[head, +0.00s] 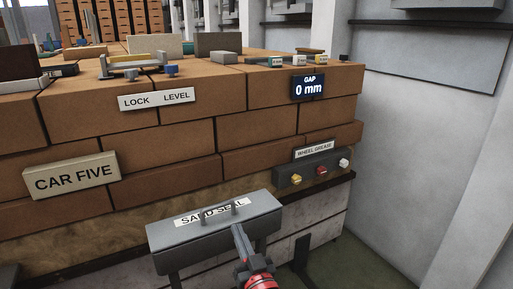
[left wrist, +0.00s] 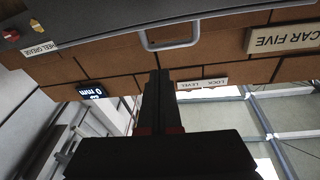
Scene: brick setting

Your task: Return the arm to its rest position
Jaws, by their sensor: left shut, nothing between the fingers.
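My left gripper (head: 238,230) is shut and empty. Its dark fingers, with red parts behind them, rise from the bottom of the head view in front of the grey SAND SEAL box (head: 262,203). A grey bar handle (head: 233,207) on the box is just beyond the fingertips; whether they touch is hard to tell in the head view. In the left wrist view the closed fingers (left wrist: 158,75) point toward the handle (left wrist: 168,46), with a small gap seen between them. My right gripper is not in view.
A brick stack (head: 170,160) carries a CAR FIVE plate (head: 72,177), a LOCK LEVEL label (head: 157,99) and a GAP display (head: 308,86) reading 0 mm. A WHEEL GREASE panel (head: 312,168) with three knobs is right of the box. Green floor (head: 365,258) at lower right is clear.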

